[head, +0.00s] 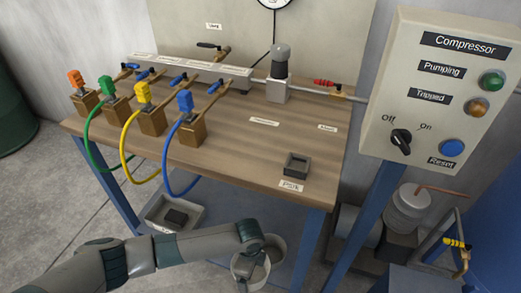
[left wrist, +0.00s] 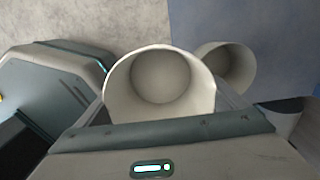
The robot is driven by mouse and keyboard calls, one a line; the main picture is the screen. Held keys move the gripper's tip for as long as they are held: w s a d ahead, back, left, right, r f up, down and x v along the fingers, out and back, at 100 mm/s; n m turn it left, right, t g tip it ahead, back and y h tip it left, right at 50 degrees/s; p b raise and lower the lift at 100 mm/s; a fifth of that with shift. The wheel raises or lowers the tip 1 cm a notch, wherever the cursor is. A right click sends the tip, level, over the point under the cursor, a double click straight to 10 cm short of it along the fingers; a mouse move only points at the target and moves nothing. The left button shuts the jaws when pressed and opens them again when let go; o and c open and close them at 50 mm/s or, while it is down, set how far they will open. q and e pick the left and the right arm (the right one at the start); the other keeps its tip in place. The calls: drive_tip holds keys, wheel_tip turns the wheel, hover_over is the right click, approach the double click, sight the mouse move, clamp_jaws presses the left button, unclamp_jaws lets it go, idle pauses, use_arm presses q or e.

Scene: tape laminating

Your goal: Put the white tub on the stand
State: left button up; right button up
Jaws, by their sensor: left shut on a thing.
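My left gripper (head: 256,250) reaches in low at the front of the bench, over the floor. It is shut on a white tub (left wrist: 160,78), whose open round mouth faces the camera in the left wrist view. A second pale, round, open vessel (left wrist: 238,68) shows just behind and to the right of the tub. In the head view, two pale round rims overlap beside my gripper, partly hidden by it. No thing is clearly marked as the stand. My right gripper is in neither view.
A wooden bench (head: 235,135) carries coloured valve plugs with hoses and a small dark holder (head: 297,165) by a "Park" label. A grey tray (head: 150,214) with a dark block sits low under the front edge. A compressor panel (head: 440,90) stands at the right.

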use_arm(q)
drive_tip(key=shift+s, duration=0.3)
drive_tip(key=shift+s+a+r, duration=0.1)
drive_tip(key=shift+s+r, duration=0.05)
drive_tip(key=shift+r, duration=0.2)
drive_tip(key=shift+a+r+n, duration=0.5)
drive_tip(key=shift+r+n, duration=0.2)
drive_tip(key=shift+r, duration=0.1)
drive_tip(key=a+r+n, duration=0.5)
drive_tip(key=r+n, duration=0.1)
drive_tip(key=r, duration=0.5)
drive_tip(key=a+r+n, duration=0.5)
drive_tip(key=r+n, duration=0.2)
drive_tip(key=r, duration=0.4)
drive_tip(key=s+a+r+n, duration=0.1)
drive_tip(key=a+r+n, duration=0.4)
drive_tip(key=r, duration=0.7)
drive_tip(key=shift+a+n, duration=0.4)
drive_tip(key=shift+n, duration=0.8)
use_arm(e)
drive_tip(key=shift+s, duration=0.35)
use_arm(q)
drive_tip(key=shift+a, duration=0.15)
